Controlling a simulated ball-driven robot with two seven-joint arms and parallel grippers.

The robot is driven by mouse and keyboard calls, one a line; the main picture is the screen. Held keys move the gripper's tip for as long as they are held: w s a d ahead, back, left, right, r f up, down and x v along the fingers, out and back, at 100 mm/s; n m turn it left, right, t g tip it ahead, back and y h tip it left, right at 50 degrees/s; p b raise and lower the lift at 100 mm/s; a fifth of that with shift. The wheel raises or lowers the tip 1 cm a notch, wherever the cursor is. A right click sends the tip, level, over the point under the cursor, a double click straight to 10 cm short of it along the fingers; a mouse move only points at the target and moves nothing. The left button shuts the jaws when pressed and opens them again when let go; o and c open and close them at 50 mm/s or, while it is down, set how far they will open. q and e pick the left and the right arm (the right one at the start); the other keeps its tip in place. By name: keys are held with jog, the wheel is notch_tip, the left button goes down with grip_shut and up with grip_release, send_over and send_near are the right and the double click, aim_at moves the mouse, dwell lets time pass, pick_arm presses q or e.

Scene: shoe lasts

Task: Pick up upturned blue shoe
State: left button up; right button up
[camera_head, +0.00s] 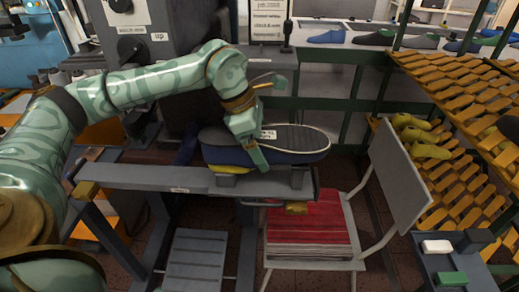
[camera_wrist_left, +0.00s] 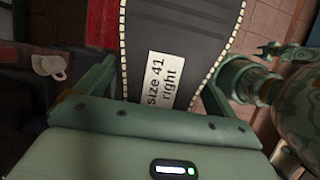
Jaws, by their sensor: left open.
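The upturned blue shoe (camera_head: 295,143) lies on a support on the grey bench beam, its dark sole up and edged with a pale stitched line. Yellow shows under its left part. My left gripper (camera_head: 254,148) is at the shoe's left-middle part, pointing down. In the left wrist view the sole (camera_wrist_left: 180,35) carries a white label (camera_wrist_left: 160,80) reading "size 41 right". The fingers of my left gripper (camera_wrist_left: 158,78) stand apart on either side of the sole. Contact with the sides cannot be told. My right gripper is not in view.
The grey beam (camera_head: 140,177) runs under the shoe. A chair with a red striped seat (camera_head: 308,222) stands in front. An orange slatted rack (camera_head: 450,85) with yellow lasts (camera_head: 425,137) is at the right. More shoes stand on a back shelf (camera_head: 345,43).

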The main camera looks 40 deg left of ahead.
pick_arm(q)
jog(key=shift+r, duration=0.1)
jog(key=c, duration=1.7)
jog(key=shift+c, duration=0.2)
